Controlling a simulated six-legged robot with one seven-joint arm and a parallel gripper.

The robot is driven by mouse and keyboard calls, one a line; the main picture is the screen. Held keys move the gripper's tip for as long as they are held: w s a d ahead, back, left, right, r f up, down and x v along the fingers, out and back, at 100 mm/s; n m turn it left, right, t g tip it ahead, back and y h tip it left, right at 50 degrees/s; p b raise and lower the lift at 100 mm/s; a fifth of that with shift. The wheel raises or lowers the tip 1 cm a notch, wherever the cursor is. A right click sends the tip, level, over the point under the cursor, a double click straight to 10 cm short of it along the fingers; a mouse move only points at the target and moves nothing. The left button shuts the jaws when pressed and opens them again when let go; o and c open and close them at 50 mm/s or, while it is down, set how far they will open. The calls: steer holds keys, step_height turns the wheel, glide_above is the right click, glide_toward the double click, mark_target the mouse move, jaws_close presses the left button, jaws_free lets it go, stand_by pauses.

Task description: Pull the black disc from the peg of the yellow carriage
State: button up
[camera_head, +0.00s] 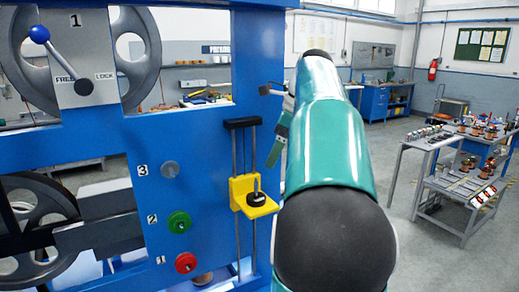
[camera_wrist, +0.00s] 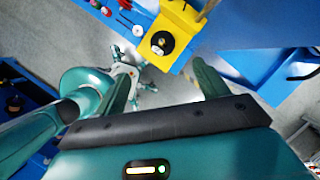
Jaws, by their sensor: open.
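The yellow carriage (camera_head: 243,187) sits on two vertical rods on the blue frame in the head view; it also shows at the top of the wrist view (camera_wrist: 180,22). The black disc (camera_head: 257,199) lies around the thin upright peg (camera_head: 257,181) on the carriage's shelf. In the wrist view the disc (camera_wrist: 162,43) is seen from above with a light centre. My gripper (camera_wrist: 161,86) is open and empty, its two green fingers spread apart. The disc lies beyond the fingertips, between their lines, with a gap. My arm hides most of the gripper in the head view.
The blue frame (camera_head: 205,135) stands close on the left. It carries a red knob (camera_head: 186,262), a green knob (camera_head: 179,222), a grey knob (camera_head: 169,169) and a blue-tipped lever (camera_head: 55,48). A black block (camera_head: 242,122) caps the rods. Floor is free toward the tables at right.

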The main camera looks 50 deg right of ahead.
mark_target(258, 194)
steer(key=shift+m, duration=0.3)
steer(key=x, duration=1.3)
steer(key=shift+s+d+f, duration=0.15)
steer(key=shift+d+f, duration=0.15)
steer(key=shift+f, duration=0.05)
steer(key=c, duration=1.3)
steer(key=shift+r, duration=0.1)
steer(key=shift+r, duration=1.75)
steer(key=shift+r, duration=1.7)
